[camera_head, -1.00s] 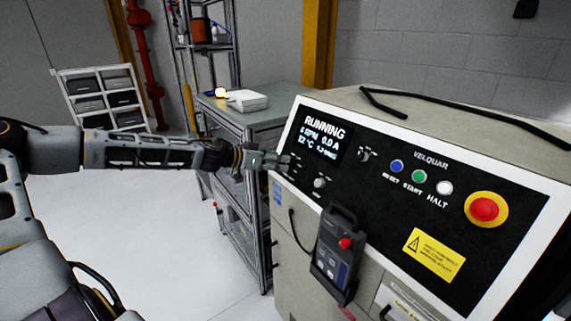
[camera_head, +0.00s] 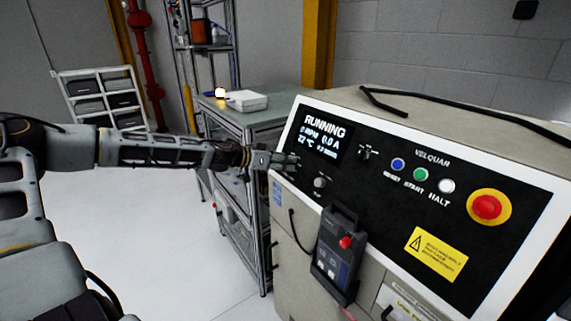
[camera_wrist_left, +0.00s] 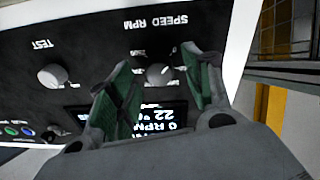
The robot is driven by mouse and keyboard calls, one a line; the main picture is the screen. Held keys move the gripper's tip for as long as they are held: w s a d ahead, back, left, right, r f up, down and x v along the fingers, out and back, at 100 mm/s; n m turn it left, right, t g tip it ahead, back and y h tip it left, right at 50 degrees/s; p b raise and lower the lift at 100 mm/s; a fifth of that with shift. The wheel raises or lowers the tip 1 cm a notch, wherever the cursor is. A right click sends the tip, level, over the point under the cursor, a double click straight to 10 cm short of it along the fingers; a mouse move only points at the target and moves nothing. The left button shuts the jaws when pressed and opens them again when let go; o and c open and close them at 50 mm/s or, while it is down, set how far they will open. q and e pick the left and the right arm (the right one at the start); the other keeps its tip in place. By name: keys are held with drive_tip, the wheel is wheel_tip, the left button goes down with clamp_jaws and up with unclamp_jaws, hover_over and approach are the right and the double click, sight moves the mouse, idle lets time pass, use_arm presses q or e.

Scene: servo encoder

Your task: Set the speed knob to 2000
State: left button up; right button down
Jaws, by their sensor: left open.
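The speed knob (camera_wrist_left: 158,75) is a small round grey knob under the label SPEED RPM, which appears upside down in the left wrist view. My left gripper (camera_wrist_left: 160,68) is open, with its green-padded fingers on either side of the knob; I cannot tell whether they touch it. In the head view my left gripper (camera_head: 287,161) is at the left edge of the black control panel (camera_head: 385,195) and hides the speed knob. The display (camera_head: 322,137) reads RUNNING, with an RPM figure that looks like 0. My right gripper is not in view.
The TEST knob (camera_wrist_left: 52,77) is beside the speed knob. Reset, START (camera_head: 420,174) and HALT buttons and a red emergency stop (camera_head: 487,207) sit farther right. A hand-held pendant (camera_head: 338,257) hangs on the front. A metal cart (camera_head: 240,118) stands behind my left arm.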

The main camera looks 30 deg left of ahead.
use_arm(q)
drive_tip(key=shift+w+d+f, duration=0.25)
drive_tip(key=shift+w, duration=0.25)
drive_tip(key=shift+c, duration=0.2)
drive_tip(key=c, duration=1)
